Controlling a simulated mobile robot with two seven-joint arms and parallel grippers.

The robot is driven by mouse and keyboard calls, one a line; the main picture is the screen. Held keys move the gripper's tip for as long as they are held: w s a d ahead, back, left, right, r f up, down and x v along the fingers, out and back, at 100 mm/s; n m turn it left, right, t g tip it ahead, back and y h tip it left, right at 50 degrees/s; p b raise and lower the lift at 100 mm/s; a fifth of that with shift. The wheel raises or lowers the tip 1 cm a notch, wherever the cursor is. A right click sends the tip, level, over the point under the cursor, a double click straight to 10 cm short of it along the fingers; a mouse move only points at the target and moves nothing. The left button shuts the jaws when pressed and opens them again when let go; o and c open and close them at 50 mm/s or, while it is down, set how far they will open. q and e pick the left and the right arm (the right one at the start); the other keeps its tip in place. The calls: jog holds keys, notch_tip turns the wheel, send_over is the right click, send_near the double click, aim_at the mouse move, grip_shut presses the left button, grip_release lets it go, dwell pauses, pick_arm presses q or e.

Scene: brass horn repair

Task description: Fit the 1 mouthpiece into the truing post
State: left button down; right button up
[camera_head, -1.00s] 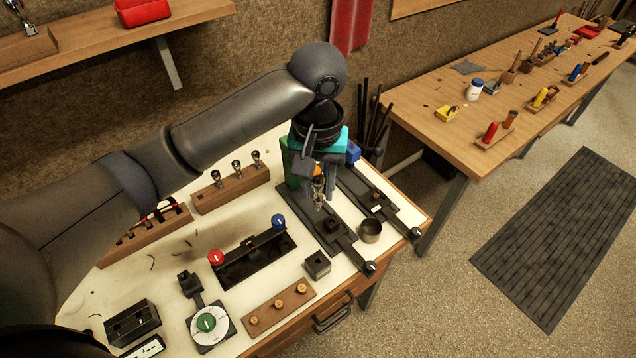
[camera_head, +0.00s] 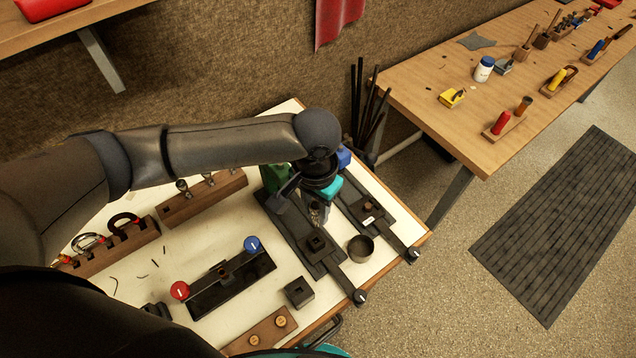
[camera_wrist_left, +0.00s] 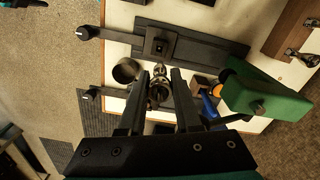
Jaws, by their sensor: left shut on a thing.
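A small silvery mouthpiece (camera_head: 315,214) is held upright-looking by my left gripper (camera_head: 318,203). In the left wrist view the mouthpiece (camera_wrist_left: 159,78) sits between the two dark fingertips (camera_wrist_left: 159,86), which are shut on it. A square dark block with a hole (camera_head: 317,241), which looks like the truing post, stands on a long black base (camera_head: 298,226). The block also shows in the left wrist view (camera_wrist_left: 159,46), beyond the mouthpiece. The mouthpiece appears apart from the block; its height above the base is hard to judge. My right gripper does not show.
A second black base with a small block (camera_head: 369,208) lies to the right. A round metal cup (camera_head: 361,247) stands between the levers. A green block (camera_head: 275,177) is close behind the gripper. A wooden rack (camera_head: 202,198) holds more mouthpieces. An open square box (camera_head: 299,292) stands in front.

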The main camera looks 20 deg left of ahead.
aim_at(316, 222)
pick_arm(q)
jog(key=shift+f, duration=0.2)
jog(key=shift+s+r, duration=0.1)
jog(key=shift+s, duration=0.2)
jog(key=shift+w+r+p, duration=0.1)
jog(key=shift+p, duration=0.55)
jog(key=shift+f, duration=0.35)
jog(key=shift+f+b, duration=1.4)
jog(key=shift+f, duration=1.25)
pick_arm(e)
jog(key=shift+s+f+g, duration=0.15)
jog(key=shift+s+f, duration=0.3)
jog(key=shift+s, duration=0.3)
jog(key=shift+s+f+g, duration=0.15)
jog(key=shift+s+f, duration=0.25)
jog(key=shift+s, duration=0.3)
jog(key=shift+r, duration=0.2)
pick_arm(q)
jog(key=shift+p, duration=0.55)
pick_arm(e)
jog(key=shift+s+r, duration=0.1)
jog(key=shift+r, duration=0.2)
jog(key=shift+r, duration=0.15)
pick_arm(q)
jog(key=shift+p, duration=0.5)
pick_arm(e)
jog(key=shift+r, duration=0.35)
